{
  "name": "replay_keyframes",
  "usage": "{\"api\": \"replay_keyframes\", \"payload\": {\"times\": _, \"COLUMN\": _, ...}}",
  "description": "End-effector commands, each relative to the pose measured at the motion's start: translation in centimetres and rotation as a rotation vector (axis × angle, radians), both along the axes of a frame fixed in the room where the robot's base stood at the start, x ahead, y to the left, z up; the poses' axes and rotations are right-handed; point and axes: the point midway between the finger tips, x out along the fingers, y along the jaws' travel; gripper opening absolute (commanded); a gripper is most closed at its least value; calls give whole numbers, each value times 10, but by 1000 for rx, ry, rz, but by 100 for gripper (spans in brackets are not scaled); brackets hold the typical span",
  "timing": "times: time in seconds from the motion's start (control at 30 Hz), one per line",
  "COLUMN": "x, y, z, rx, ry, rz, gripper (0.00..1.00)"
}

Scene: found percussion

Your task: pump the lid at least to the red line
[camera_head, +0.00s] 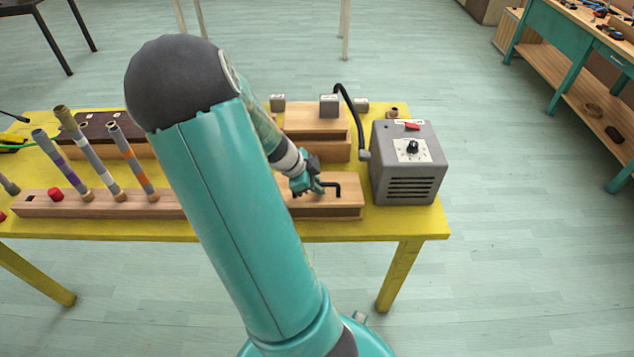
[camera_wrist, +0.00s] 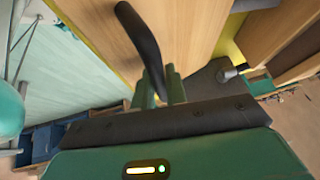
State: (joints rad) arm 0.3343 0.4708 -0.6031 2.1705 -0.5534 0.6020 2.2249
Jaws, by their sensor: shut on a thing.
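A low wooden box (camera_head: 340,208) stands at the front right of the yellow table, and a bent black handle (camera_head: 334,186) sticks up from it. My gripper (camera_head: 318,187) is at the left end of this handle, low over the box. In the wrist view the black handle (camera_wrist: 138,35) runs down between the two green fingers of my gripper (camera_wrist: 160,88), which are shut on it. The wooden surface (camera_wrist: 180,30) lies right behind the handle there. My arm hides the left part of the box in the head view. I cannot make out a red line.
A grey control box (camera_head: 407,165) with a knob and red switch stands right of the wooden box. A black hose (camera_head: 348,105) rises behind. A wooden block (camera_head: 320,147) stands at the back. Several coloured tubes (camera_head: 132,160) stand on a wooden base at left.

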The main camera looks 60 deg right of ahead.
Motion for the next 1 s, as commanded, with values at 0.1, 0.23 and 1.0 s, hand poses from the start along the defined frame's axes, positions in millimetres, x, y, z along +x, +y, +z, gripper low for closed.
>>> {"api": "replay_keyframes", "payload": {"times": 0.1, "x": -3, "y": 5, "z": -7, "rx": 4, "ry": 4, "rz": 3, "gripper": 0}}
{"api": "replay_keyframes", "payload": {"times": 0.23, "x": -4, "y": 7, "z": -11, "rx": 3, "ry": 3, "rz": 2, "gripper": 0}}
{"api": "replay_keyframes", "payload": {"times": 1.0, "x": -8, "y": 14, "z": -27, "rx": 3, "ry": 3, "rz": 3, "gripper": 0}}
